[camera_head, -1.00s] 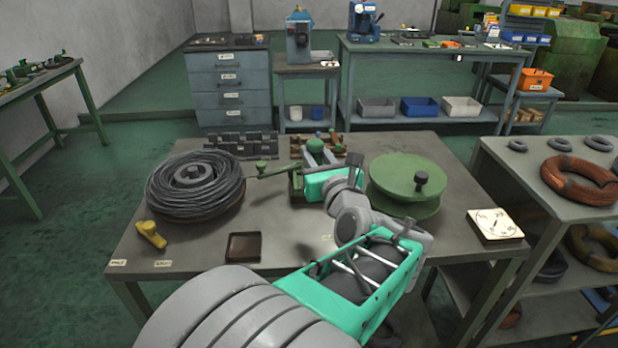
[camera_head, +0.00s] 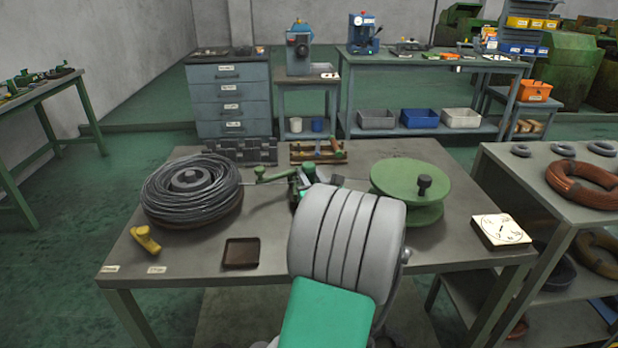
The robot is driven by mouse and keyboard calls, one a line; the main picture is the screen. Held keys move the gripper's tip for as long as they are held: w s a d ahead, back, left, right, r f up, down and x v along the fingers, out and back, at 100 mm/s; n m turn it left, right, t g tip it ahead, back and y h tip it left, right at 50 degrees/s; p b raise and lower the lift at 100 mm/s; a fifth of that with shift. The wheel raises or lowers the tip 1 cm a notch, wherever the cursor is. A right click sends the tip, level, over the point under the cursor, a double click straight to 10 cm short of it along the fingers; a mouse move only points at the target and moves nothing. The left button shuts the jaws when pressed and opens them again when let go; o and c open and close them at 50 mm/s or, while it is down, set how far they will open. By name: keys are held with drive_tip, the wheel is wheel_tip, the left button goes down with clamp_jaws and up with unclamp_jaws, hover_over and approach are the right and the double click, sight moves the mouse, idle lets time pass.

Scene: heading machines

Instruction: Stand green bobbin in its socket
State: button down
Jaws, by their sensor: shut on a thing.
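A large green flanged spool (camera_head: 410,181) with a dark knob stands on the right of the worktable. I cannot tell whether it is the bobbin of the task, and I see no other clear bobbin. A green hand-cranked device (camera_head: 296,180) stands mid-table, its right part hidden behind my arm. A wooden rack (camera_head: 303,153) with small pieces stands behind it; I cannot make out a socket. My grey and teal arm (camera_head: 345,240) covers the front middle of the table.
On the worktable (camera_head: 200,255) are a wire coil (camera_head: 190,192) at left, a yellow piece (camera_head: 145,240), a brown tray (camera_head: 241,253), a dark slotted block (camera_head: 240,151) and a white dial plate (camera_head: 500,231). A shelf with copper coils (camera_head: 585,182) stands close at right.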

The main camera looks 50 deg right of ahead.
drive_tip(key=shift+r, duration=0.1)
drive_tip(key=c, duration=1.2)
unclamp_jaws()
drive_tip(key=shift+f, duration=0.2)
drive_tip(key=shift+o, duration=0.2)
drive_tip(key=shift+r, duration=0.1)
drive_tip(key=shift+s+a, duration=0.1)
drive_tip(key=shift+s, duration=0.15)
drive_tip(key=v, duration=1.1)
drive_tip(key=shift+s+a+r, duration=0.1)
drive_tip(key=shift+s+a, duration=0.1)
drive_tip(key=shift+a, duration=0.05)
